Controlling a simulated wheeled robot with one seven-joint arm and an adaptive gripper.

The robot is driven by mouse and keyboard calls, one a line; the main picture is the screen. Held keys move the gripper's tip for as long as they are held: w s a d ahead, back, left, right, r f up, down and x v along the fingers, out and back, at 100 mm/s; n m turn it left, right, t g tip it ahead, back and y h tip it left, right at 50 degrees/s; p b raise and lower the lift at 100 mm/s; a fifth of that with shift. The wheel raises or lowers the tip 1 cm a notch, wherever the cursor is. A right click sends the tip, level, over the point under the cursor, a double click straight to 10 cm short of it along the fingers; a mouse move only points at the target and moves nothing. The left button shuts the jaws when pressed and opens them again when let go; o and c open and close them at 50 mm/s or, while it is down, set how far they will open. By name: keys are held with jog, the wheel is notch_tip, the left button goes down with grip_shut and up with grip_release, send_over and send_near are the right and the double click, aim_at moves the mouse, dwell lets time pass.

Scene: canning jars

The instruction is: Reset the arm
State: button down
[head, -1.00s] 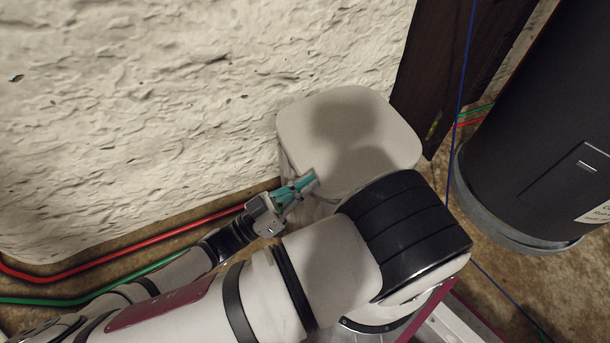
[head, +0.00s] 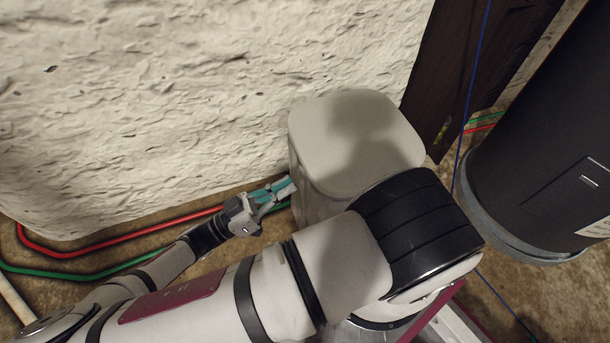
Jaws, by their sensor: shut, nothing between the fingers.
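My gripper (head: 283,188) is left of the middle in the head view, with teal fingers that look closed together and hold nothing. Its fingertips point right, at the left side of a white bin-like container (head: 358,145) with a rounded lid. I cannot tell whether the tips touch the container's side. My arm reaches across the lower part of the view and hides the container's lower front.
A rough whitish stone wall (head: 180,90) stands behind. Red (head: 140,232) and green (head: 60,276) pipes run along the floor at left. A dark wooden post (head: 455,80) and a large black cylinder (head: 550,140) stand at right. A thin blue line (head: 470,90) runs near the post.

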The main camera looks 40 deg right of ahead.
jog(key=shift+v, duration=1.45)
jog(key=shift+r, duration=0.1)
jog(key=s+a+r+n+g+y, duration=0.15)
jog(key=r+n+y, duration=0.25)
jog(key=r+y, duration=0.45)
jog(key=s+a+r+n+g+y, duration=0.1)
jog(key=s+r+n+g+y, duration=0.2)
jog(key=r+y, duration=0.5)
jog(key=s+d+r+n+t+y, duration=0.5)
jog(key=s+r+n+t, duration=0.5)
jog(key=r, duration=0.3)
notch_tip(320, 180, up, 32)
jog(key=t+p, duration=0.3)
jog(key=p, duration=2.7)
jog(key=shift+s+d+n, duration=0.3)
jog(key=shift+s+d, duration=0.05)
jog(key=shift+s, duration=0.15)
